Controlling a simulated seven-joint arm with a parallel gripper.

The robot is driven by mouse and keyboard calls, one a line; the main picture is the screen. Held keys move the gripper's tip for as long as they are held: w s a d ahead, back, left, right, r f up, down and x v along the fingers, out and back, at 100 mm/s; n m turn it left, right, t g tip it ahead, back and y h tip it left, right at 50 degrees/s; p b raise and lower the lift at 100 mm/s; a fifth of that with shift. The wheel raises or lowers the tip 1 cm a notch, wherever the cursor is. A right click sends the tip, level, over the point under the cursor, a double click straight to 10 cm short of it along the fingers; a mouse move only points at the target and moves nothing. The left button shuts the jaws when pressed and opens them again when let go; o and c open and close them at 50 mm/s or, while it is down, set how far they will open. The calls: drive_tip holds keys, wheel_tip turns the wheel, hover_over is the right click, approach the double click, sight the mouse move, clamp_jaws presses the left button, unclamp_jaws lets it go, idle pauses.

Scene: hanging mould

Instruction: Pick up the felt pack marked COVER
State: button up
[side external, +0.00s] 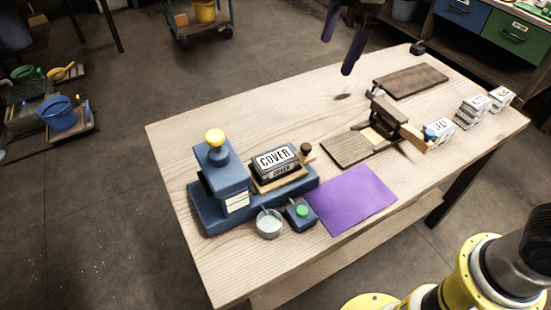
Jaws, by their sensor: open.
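The felt pack marked COVER (276,162) is a dark block with a white label on top and lettering on its front side. It lies on a light wooden tray (268,186) on the blue machine, beside that machine's yellow-knobbed head. My gripper (336,55) shows at the top edge as two dark purple fingers, spread apart with nothing between them. It is above the far part of the table, up and to the right of the pack and well apart from it.
The blue machine (207,214) has a tall head left of the pack. A bowl (269,224) and a green-button box (301,214) stand in front. A purple sheet (351,200) lies right. A wooden clamp device (388,116), dark board (411,80) and labelled packs (471,111) stand farther right.

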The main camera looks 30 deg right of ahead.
drive_tip(key=w+a+f+n+g, duration=0.1)
drive_tip(key=w+a+f, duration=0.3)
drive_tip(key=a+f, duration=0.2)
drive_tip(key=n+g, duration=0.1)
hover_over(275, 158)
wheel_tip(275, 158, down, 9)
drive_tip(key=shift+h, duration=0.4)
wheel_tip(275, 158, down, 6)
drive_tip(key=shift+w+d+f, duration=0.1)
drive_tip(key=shift+f, duration=3)
drive_tip(key=c, duration=1.4)
